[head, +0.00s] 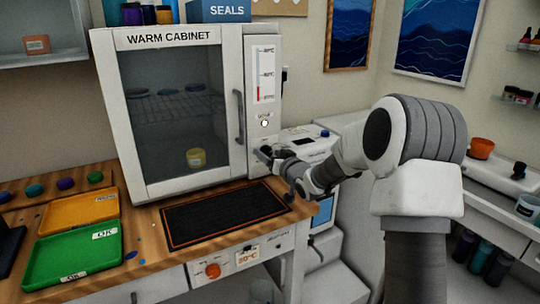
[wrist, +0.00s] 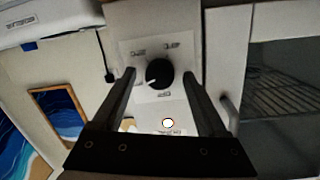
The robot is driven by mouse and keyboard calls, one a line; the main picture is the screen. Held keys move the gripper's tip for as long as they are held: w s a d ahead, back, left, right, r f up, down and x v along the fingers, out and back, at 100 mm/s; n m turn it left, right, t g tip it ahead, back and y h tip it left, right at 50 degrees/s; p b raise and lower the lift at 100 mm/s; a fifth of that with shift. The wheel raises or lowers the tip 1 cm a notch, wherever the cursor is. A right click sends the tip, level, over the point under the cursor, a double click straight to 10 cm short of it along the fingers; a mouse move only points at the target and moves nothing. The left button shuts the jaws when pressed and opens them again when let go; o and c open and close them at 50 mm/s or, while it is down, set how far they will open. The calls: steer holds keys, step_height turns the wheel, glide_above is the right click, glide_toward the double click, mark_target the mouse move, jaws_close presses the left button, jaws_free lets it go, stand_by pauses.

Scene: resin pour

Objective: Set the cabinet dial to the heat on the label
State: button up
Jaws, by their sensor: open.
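The warm cabinet (head: 170,38) stands on the bench with its glass door shut. Its black round dial (wrist: 158,73) shows in the wrist view on a pale plate with small printed marks around it, too small to read. The dial's white pointer line aims left and slightly down there. My gripper (wrist: 159,76) is open, one finger on each side of the dial; contact cannot be told. In the head view my gripper (head: 268,153) is at the lower part of the control panel and hides the dial. A label (head: 248,256) on the bench front shows a temperature, perhaps 20°C.
A thermometer scale (head: 264,75) and a small round light (head: 264,123) are on the panel. A yellow jar (head: 196,157) sits inside the cabinet. A dark mat (head: 225,214), green tray (head: 75,255) and orange tray (head: 80,212) lie on the bench.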

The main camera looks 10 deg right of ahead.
steer(key=shift+s, duration=0.1)
steer(key=p+v, duration=0.2)
steer(key=v, duration=1.5)
steer(key=shift+r, duration=0.15)
